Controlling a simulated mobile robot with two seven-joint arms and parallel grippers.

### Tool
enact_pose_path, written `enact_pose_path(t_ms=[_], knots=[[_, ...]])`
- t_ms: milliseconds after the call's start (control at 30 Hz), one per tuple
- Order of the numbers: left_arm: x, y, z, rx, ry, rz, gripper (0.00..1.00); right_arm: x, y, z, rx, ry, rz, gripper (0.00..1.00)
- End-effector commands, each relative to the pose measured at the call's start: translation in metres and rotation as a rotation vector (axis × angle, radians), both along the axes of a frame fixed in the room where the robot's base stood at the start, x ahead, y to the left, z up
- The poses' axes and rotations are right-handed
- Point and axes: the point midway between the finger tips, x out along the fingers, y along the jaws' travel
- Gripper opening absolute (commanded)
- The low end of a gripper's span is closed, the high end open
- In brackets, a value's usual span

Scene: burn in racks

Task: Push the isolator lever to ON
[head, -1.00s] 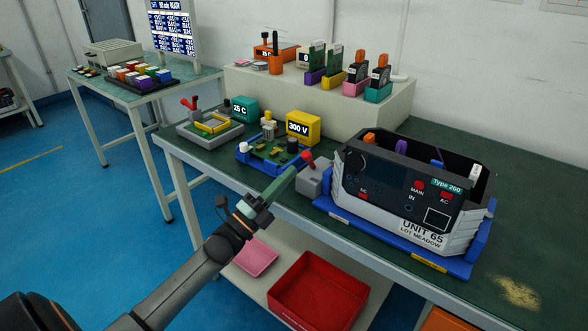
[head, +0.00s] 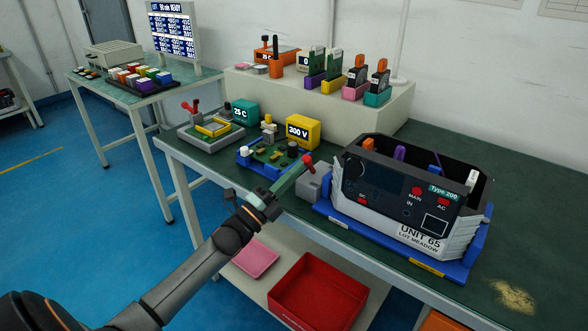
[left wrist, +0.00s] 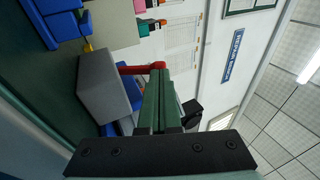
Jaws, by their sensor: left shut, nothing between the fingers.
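The isolator lever (head: 309,159) has a red end and sits on a grey box (head: 314,183) at the left end of the Unit 65 dock. In the left wrist view the red lever (left wrist: 141,69) stretches from the grey box (left wrist: 104,86) to the fingertips. My left gripper (head: 301,170) is shut with nothing between its green fingers. Its tips are at the lever's red end and overlap it in the head view; I cannot tell whether they touch. The fingers (left wrist: 160,100) hide part of the lever. My right gripper is not in view.
The Unit 65 case (head: 410,205) stands in its blue cradle right of the box. A green circuit board in a blue fixture (head: 243,158) and a yellow 300 V block (head: 303,131) lie left and behind. A red bin (head: 318,290) is below.

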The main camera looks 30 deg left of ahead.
Motion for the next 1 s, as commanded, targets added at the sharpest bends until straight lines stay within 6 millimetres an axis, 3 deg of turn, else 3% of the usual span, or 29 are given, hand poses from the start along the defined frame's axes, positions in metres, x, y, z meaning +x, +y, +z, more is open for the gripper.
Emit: enact_pose_path(t_ms=[167,333,600,800,1000], knots=[[0.002,0.000,0.012,0.007,0.055,0.000,0.00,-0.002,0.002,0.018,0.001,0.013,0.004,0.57],[0.007,0.000,0.024,0.016,0.152,0.000,0.00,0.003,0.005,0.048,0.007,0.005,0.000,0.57],[0.017,-0.001,0.034,0.032,0.340,0.000,0.00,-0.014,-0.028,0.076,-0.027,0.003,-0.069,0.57],[0.026,-0.001,0.037,0.043,0.477,0.002,0.00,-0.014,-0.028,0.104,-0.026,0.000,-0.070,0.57],[0.037,-0.003,0.039,0.037,0.469,0.001,0.00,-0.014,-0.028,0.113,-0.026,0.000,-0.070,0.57]])
